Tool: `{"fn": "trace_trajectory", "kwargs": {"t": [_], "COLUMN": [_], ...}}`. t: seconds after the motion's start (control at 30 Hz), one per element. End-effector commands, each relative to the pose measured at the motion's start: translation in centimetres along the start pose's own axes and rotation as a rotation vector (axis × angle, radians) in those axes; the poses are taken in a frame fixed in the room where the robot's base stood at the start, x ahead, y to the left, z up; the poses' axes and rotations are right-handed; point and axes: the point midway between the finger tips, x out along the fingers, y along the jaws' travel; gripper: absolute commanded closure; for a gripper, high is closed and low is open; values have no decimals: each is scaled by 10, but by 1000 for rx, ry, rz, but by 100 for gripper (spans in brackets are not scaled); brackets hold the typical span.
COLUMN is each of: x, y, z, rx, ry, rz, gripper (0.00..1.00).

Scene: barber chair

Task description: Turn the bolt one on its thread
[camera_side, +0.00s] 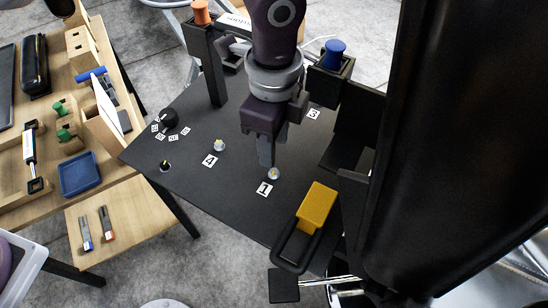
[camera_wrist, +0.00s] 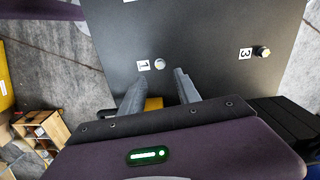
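Bolt one is a small pale round bolt (camera_side: 273,174) beside the white label "1" (camera_side: 264,189) on the black table panel (camera_side: 225,190). My gripper (camera_side: 266,163) points down, with its fingertips just above and beside the bolt in the side view. In the wrist view, the two grey fingers of my gripper (camera_wrist: 162,76) are apart with nothing between them. The bolt (camera_wrist: 160,64) lies just past the fingertips, roughly in line with the gap. Whether a finger touches it I cannot tell.
Other bolts stand beside label "4" (camera_side: 219,146) and label "3" (camera_wrist: 263,51). A black knob (camera_side: 169,118) sits at the panel's left. A yellow block (camera_side: 317,205) and a large black chair part (camera_side: 460,130) crowd the right.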

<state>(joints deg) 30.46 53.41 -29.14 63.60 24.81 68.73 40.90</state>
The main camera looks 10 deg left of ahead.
Motion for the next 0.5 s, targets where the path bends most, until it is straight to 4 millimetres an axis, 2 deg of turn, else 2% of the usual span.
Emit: {"fn": "trace_trajectory", "kwargs": {"t": [0.1, 0.2, 0.3, 0.4, 0.5], "x": [1, 1, 2, 2, 3], "y": [0, 0, 0, 0, 0], "z": [0, 0, 0, 0, 0], "rx": [-550, -1020, -1404, -1661, -1784], "ry": [0, 0, 0, 0, 0], "rz": [-1, -1, -1, 0, 0], "gripper": [61, 61, 61, 61, 61]}}
